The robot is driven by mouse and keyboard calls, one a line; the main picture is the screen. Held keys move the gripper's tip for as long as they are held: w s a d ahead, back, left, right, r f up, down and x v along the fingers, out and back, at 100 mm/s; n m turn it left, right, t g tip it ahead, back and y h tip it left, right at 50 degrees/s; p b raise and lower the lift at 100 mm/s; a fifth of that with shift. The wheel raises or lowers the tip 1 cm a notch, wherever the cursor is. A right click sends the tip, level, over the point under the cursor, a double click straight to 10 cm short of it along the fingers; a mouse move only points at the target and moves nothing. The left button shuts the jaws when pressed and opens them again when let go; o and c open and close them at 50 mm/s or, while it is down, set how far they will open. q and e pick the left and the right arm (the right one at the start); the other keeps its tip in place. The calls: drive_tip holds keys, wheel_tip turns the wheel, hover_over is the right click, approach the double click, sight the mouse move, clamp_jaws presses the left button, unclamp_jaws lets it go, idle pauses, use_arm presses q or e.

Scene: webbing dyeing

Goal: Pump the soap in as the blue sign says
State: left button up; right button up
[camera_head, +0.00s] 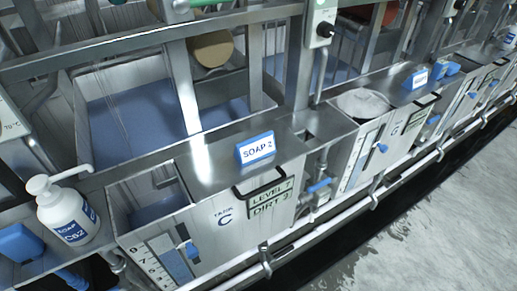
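The blue sign (255,147) stands on the metal ledge and reads "SOAP 2". A white soap bottle (68,212) with a pump head and a blue label stands upright at the left, next to tank C. Its nozzle points right, toward the open top of the tank. Tank C (225,240) has a white front marked "TANK C", with a black-framed plate (270,200) reading "LEVEL 7" and "DIRT 3". Bluish liquid (160,208) shows in its open top. Neither of my grippers is in view.
A blue block-like object (20,243) sits left of the bottle. White pipes (340,217) run along the front. More tanks, one holding white foam (362,103), continue right. Grey floor (440,210) lies open at lower right.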

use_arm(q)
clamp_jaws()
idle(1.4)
